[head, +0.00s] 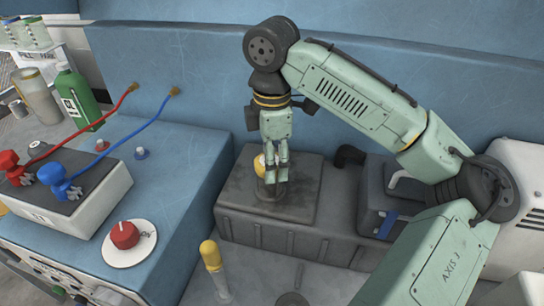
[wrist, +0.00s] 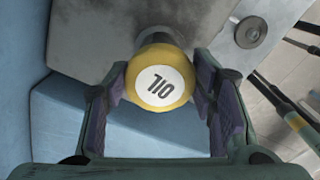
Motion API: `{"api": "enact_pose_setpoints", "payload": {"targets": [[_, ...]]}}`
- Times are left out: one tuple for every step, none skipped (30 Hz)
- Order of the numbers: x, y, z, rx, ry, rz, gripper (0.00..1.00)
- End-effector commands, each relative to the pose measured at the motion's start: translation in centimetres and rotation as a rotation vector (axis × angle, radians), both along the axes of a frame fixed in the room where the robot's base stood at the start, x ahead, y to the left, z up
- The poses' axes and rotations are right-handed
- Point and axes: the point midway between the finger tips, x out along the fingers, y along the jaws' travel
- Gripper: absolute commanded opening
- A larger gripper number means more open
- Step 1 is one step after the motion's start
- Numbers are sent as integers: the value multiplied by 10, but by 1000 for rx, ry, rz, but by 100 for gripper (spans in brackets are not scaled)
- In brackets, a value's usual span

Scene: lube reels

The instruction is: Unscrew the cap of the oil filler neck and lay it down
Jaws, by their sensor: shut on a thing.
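The yellow oil filler cap (wrist: 160,80) has a white disc on top marked "OIL". In the head view the cap (head: 259,166) shows partly between my fingers, above the grey tank's top. My gripper (head: 270,175) points straight down over it, with its fingers around the cap. In the wrist view my gripper (wrist: 165,95) has a dark pad on each side of the cap, shut on it. The filler neck is mostly hidden under the cap and fingers; I cannot tell whether the cap is still seated on it.
The dark grey tank (head: 238,205) has bare room on its top around the fingers. A black box with a grey handle (head: 378,205) stands to its right. A yellow-topped post (head: 212,258) stands in front. The blue bench (head: 185,160) at left carries a battery with red and blue clamps.

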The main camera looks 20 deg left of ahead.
Motion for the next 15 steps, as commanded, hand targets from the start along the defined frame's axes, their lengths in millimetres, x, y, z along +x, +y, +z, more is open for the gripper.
{"api": "enact_pose_setpoints", "payload": {"targets": [[-1, 0, 0, -1, 3, 14, 24], [-1, 1, 0, 0, 4, 32, 24], [-1, 1, 1, 2, 4, 69, 24], [-1, 1, 2, 2, 6, 104, 24], [-1, 1, 2, 2, 6, 146, 24], [-1, 2, 2, 3, 6, 205, 24], [0, 2, 3, 1, 5, 246, 24], [0, 1, 3, 0, 5, 275, 24], [0, 1, 2, 0, 5, 314, 24], [0, 1, 2, 0, 5, 340, 24], [0, 1, -1, -1, 4, 368, 24], [1, 1, -2, -2, 3, 404, 24], [1, 1, -2, -2, 3, 423, 24], [1, 1, -2, -2, 3, 436, 24], [1, 2, -2, -2, 3, 448, 24]]}}
